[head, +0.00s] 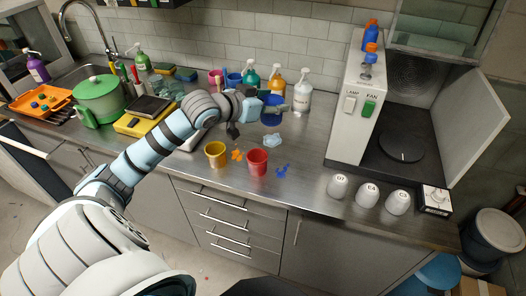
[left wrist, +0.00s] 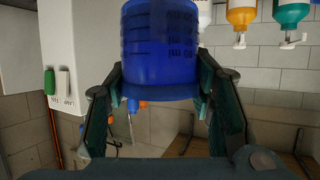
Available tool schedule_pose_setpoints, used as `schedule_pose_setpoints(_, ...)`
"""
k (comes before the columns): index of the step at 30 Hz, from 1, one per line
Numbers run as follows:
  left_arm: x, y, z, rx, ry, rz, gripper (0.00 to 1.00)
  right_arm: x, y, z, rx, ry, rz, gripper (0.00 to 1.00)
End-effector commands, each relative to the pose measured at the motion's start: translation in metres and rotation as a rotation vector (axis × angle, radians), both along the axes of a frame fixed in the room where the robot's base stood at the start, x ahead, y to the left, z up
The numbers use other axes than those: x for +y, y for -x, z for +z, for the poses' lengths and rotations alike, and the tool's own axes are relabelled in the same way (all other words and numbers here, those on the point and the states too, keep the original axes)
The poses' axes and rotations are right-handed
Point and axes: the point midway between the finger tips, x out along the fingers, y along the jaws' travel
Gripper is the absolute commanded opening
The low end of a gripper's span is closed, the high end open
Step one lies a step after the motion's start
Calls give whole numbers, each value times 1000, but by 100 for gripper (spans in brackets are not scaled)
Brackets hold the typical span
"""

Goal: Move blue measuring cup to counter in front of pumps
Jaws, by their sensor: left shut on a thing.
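The blue measuring cup (left wrist: 160,42) with dark printed marks is between the two fingers of my left gripper (left wrist: 165,98) in the left wrist view. My left gripper (head: 262,106) is shut on it. In the head view the cup (head: 272,99) shows just in front of the pump bottles, partly hidden by the gripper; its height above the counter is hard to tell. The pumps are a teal bottle (head: 250,77), an amber bottle (head: 277,84) and a white bottle (head: 301,97). The steel counter (head: 312,150) spreads in front of them. My right gripper is not in view.
A yellow cup (head: 215,153), a red cup (head: 258,161), a pale blue piece (head: 272,140) and small orange and blue pieces lie at the counter's front. A white fume cabinet (head: 356,100) stands right. A green pot (head: 99,97) stands left.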

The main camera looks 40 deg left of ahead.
Motion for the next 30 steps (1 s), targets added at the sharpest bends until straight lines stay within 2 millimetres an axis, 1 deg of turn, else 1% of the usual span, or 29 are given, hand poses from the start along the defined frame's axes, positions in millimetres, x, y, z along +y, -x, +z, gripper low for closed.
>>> schedule_pose_setpoints(1, 13, -8, 8, -5, 5, 72, 14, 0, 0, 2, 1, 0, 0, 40)
schedule_pose_setpoints(3, 33, -16, 16, -5, 6, 179, 14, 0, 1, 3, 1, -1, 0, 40)
schedule_pose_setpoints(6, 55, -23, 24, -3, 5, 303, 14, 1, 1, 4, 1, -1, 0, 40)
schedule_pose_setpoints(9, 70, -26, 30, -1, 3, 390, 14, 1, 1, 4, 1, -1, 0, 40)
schedule_pose_setpoints(11, 76, -27, 30, 0, 1, 421, 14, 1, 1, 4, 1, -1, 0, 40)
schedule_pose_setpoints(12, 77, -27, 26, 2, 1, 433, 14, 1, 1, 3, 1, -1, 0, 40)
schedule_pose_setpoints(14, 79, -27, 15, 4, 0, 442, 14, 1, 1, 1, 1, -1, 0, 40)
schedule_pose_setpoints(17, 79, -26, -18, 8, -2, 441, 14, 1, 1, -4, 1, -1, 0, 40)
schedule_pose_setpoints(18, 78, -26, -34, 9, -2, 441, 14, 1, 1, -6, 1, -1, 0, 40)
schedule_pose_setpoints(20, 78, -26, -58, 9, -1, 440, 15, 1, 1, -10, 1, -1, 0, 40)
schedule_pose_setpoints(21, 78, -26, -73, 8, 0, 440, 15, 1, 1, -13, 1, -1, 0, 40)
schedule_pose_setpoints(24, 78, -26, -104, 6, -1, 440, 15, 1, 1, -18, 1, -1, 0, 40)
schedule_pose_setpoints(27, 78, -27, -121, 3, -1, 439, 15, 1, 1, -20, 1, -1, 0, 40)
schedule_pose_setpoints(30, 78, -27, -133, 3, -3, 438, 15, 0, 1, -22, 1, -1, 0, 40)
